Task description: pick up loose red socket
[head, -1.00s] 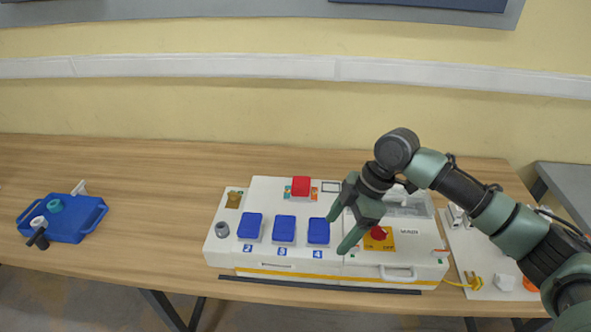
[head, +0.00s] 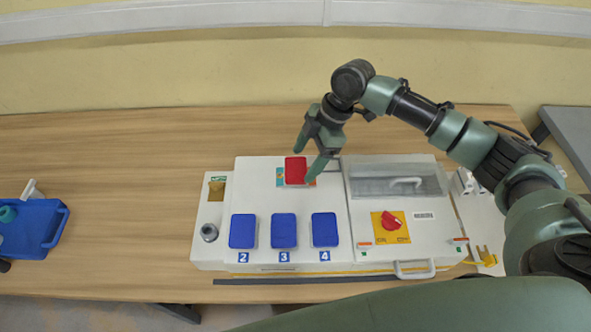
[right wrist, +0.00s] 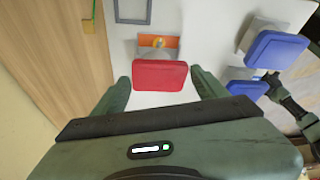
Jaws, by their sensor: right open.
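The red socket (head: 295,170) sits at the back of the white box top, over a small coloured patch. In the right wrist view the red socket (right wrist: 160,75) lies between the two fingertips of my right gripper (right wrist: 160,88), a little beyond them, with an orange patch and a grey part behind it. My right gripper (head: 308,163) is open, with one finger on each side of the red socket in the head view. I cannot tell whether the fingers touch it. My left gripper does not show; a green arm link of mine crosses the bottom of the head view.
Three blue sockets (head: 284,231) stand in a row at the front of the white box (head: 265,200). A yellow plate with a red knob (head: 391,221) and a clear-lidded compartment (head: 397,180) are on its right. A blue tray (head: 38,228) lies far left; the table between is clear.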

